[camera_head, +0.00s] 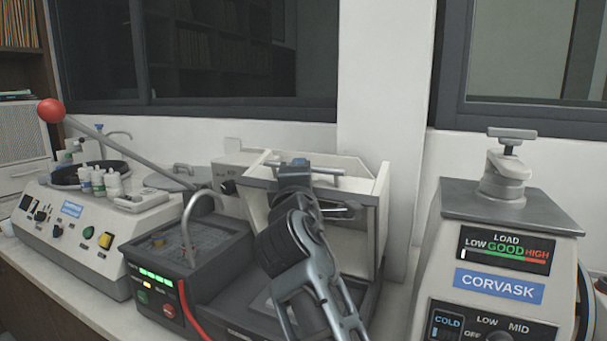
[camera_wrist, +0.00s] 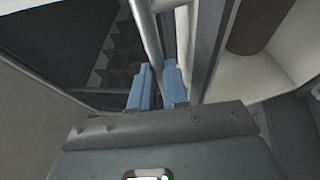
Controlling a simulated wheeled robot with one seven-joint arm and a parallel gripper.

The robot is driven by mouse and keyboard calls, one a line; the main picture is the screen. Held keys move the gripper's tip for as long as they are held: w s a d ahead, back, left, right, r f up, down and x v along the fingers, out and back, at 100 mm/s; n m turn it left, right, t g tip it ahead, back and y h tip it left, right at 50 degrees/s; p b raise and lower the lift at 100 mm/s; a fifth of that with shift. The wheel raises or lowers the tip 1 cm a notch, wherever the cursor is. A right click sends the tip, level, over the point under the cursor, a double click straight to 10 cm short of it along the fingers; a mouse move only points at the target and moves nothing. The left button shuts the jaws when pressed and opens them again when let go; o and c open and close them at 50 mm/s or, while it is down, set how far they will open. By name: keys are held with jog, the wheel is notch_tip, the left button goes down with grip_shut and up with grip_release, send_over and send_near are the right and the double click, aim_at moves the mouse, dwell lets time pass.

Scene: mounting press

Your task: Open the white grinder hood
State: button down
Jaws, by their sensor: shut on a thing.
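The white grinder hood (camera_head: 378,195) stands raised and tilted above the dark grinder base in the middle of the head view, its pale inside showing. A grey bar handle (camera_head: 328,171) runs along its upper front edge. My gripper (camera_head: 294,163) is at this handle, with my wrist partly covering the hood and the opening below it. In the wrist view, the two blue fingers of my gripper (camera_wrist: 158,75) are closed around the handle bar (camera_wrist: 147,32). The exact contact at the fingertips is small and partly hidden.
Left of the hood stands a dark unit (camera_head: 160,255) with a curved tap and a red hose. Farther left is a white machine (camera_head: 75,235) with bottles and a red-knobbed lever (camera_head: 51,110). A CORVASK press (camera_head: 500,250) stands on the right. A wall and windows are behind.

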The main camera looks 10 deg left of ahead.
jog(key=shift+s+a+r, duration=0.1)
jog(key=shift+a+r, duration=0.05)
jog(key=shift+r, duration=0.3)
jog(key=shift+s+a+r, duration=0.1)
jog(key=shift+a+r, duration=0.05)
jog(key=shift+r, duration=0.3)
jog(key=c, duration=1.1)
grip_release()
jog(key=shift+f, duration=0.15)
jog(key=shift+d+f, duration=0.15)
jog(key=shift+f, duration=0.05)
jog(key=shift+b+v, duration=0.75)
jog(key=shift+v, duration=3.15)
